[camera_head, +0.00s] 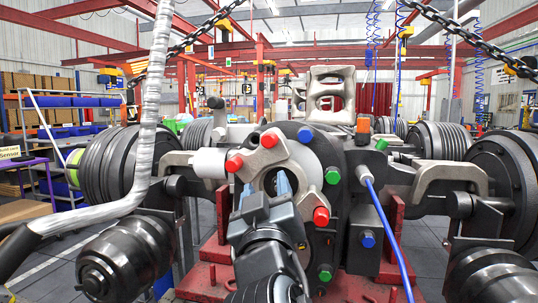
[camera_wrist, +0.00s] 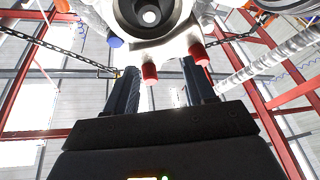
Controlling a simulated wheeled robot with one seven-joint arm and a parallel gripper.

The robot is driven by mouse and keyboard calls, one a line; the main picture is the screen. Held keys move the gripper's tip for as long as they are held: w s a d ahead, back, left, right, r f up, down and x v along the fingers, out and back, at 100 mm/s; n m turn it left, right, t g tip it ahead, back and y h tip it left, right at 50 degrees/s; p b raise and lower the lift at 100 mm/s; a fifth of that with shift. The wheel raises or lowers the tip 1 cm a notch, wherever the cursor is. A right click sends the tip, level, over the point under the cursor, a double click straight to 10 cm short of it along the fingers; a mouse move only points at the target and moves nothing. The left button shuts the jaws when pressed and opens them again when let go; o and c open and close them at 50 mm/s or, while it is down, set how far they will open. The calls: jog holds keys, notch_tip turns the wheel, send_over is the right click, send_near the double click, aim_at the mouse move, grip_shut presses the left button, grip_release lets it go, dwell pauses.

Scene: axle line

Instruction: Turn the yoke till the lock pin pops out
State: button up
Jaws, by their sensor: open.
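The grey metal yoke (camera_head: 283,152) sits on the front of a dark round hub (camera_head: 318,155) at the middle of the axle. Red caps (camera_head: 269,138) stick out of it. In the wrist view my gripper (camera_wrist: 160,88) is empty; one red cap appears between the fingers, and contact cannot be told. I cannot pick out the lock pin.
A blue rod (camera_head: 388,230) slants down right of the hub. A silver-wrapped hose (camera_head: 155,110) hangs at left. Black drums (camera_head: 130,257) flank the front. Red stands (camera_head: 390,262) carry the axle. Chains (camera_head: 470,38) hang above. A blue-binned rack (camera_head: 75,101) stands at back left.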

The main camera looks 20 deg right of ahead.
aim_at(268, 142)
jog(key=r, duration=0.2)
jog(key=r+m+h, duration=0.1)
jog(key=w+r+h, duration=0.1)
jog(key=r, duration=0.1)
jog(key=shift+d+r+m, duration=0.15)
jog(key=shift+r+m, duration=0.15)
jog(key=shift+w+d+r, duration=0.15)
jog(key=shift+r, duration=0.1)
jog(key=shift+p+x, duration=1.25)
jog(key=shift+x, duration=2.25)
jog(key=shift+f, duration=0.15)
jog(key=shift+c, duration=0.4)
grip_shut()
